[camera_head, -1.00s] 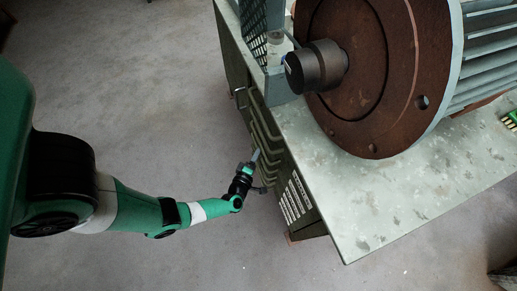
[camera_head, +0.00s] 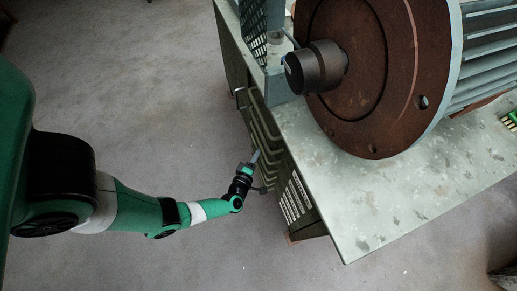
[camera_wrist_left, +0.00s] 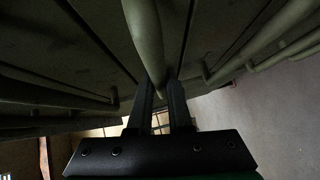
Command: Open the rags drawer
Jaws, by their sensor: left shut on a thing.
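A bank of olive-green drawers with bar handles is set in the side of the workbench (camera_head: 267,143). My left gripper (camera_head: 254,157) reaches one of the handles from the left. In the left wrist view its two black fingers (camera_wrist_left: 160,95) are shut on a drawer handle (camera_wrist_left: 145,35), which runs up from between the fingertips. More handles lie to either side in that view. No label shows, so I cannot tell which drawer is the rags drawer. The gripped drawer's front looks about level with the others. My right gripper is not in view.
A large rusty motor flange (camera_head: 375,75) with a black shaft stands on the grey bench top (camera_head: 400,205). A grey mesh frame (camera_head: 262,40) stands at the bench's back left. The concrete floor (camera_head: 130,110) left of the drawers is clear.

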